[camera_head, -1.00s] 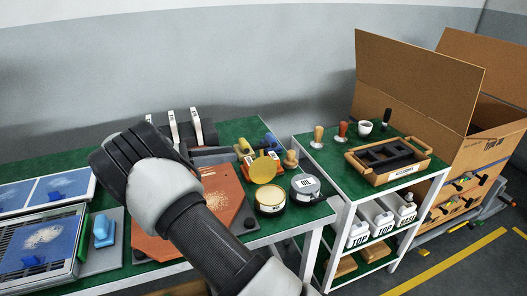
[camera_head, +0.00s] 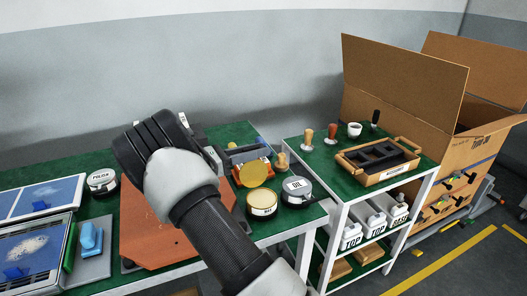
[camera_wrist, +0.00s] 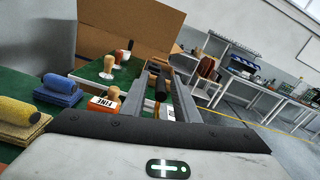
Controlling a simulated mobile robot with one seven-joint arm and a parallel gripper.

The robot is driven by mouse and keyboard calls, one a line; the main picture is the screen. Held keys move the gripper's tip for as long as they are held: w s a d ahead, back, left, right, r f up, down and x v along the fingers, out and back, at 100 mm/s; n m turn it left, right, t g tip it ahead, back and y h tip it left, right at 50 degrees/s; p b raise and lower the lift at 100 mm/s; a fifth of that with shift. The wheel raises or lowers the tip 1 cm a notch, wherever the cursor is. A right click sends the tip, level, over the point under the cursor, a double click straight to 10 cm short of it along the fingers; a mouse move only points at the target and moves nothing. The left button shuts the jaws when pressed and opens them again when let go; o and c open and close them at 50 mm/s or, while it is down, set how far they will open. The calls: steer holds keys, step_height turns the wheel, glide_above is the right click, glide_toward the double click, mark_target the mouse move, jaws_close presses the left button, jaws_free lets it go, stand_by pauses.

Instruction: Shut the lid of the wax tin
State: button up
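The tin is not clearly visible in the wrist view.
A grey OIL tin (camera_head: 297,190) stands close to the right of the wax tin. A wooden-handled tool (camera_head: 282,162) stands behind. An orange-brown board (camera_head: 150,235) lies below my arm. A POLISH tin (camera_head: 102,182) is at left. A cart with a wooden tray (camera_head: 378,160) stands at right.

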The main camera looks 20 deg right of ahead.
steer(key=shift+d, duration=1.25)
jaws_close()
steer(key=shift+s, duration=0.1)
